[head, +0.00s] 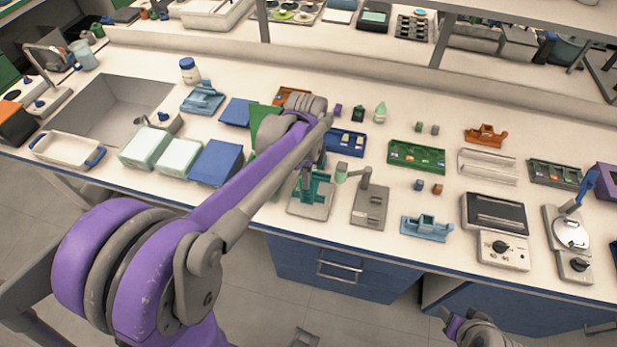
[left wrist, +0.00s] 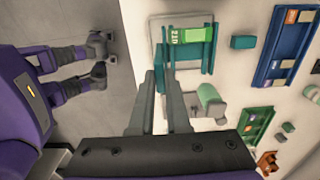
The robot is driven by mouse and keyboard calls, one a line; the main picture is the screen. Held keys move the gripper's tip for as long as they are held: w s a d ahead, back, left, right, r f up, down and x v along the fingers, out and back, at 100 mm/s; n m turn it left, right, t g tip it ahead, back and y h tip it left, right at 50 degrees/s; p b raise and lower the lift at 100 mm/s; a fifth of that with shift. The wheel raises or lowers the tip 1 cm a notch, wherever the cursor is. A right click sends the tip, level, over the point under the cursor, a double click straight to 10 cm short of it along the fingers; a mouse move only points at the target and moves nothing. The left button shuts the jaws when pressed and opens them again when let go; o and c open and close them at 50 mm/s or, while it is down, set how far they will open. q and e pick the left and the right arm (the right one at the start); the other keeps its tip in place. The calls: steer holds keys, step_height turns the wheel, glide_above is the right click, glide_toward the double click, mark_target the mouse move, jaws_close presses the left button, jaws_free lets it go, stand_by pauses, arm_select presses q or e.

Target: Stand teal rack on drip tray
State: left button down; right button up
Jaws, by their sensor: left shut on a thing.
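The teal rack (head: 316,186) is over the grey drip tray (head: 308,211) near the front edge of the bench. In the left wrist view the teal rack (left wrist: 184,46) shows a bright green label and lies over the tray's plate. I cannot tell whether its base rests on the tray. My left gripper (left wrist: 158,74) is shut on the near side of the rack. In the head view my left arm hides part of the rack. My right gripper (head: 452,322) is low at the bottom right, in front of the bench, away from the rack; its fingers are unclear.
A grey stand with a pale green cylinder (head: 371,202) is close to the right of the tray. A blue rack (head: 347,141) and a green rack (head: 416,157) lie behind. A blue box (head: 216,163) is to the left. The bench's front edge is close.

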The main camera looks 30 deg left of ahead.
mark_target(307, 202)
arm_select(q)
steer(key=shift+s+f+b, duration=0.2)
steer(key=shift+f+b, duration=0.25)
steer(key=shift+f, duration=0.4)
steer(key=shift+w+f+b, duration=0.1)
steer(key=shift+f+b, duration=0.85)
steer(key=shift+f, duration=0.3)
arm_select(e)
steer(key=shift+s+f, duration=0.3)
steer(key=shift+f, duration=0.55)
steer(key=shift+s+f, duration=0.25)
steer(key=shift+f, duration=0.6)
arm_select(q)
steer(key=shift+f, duration=0.3)
arm_select(e)
steer(key=shift+f, duration=0.15)
arm_select(q)
steer(key=c, duration=0.8)
jaws_free()
steer(key=shift+r, duration=0.15)
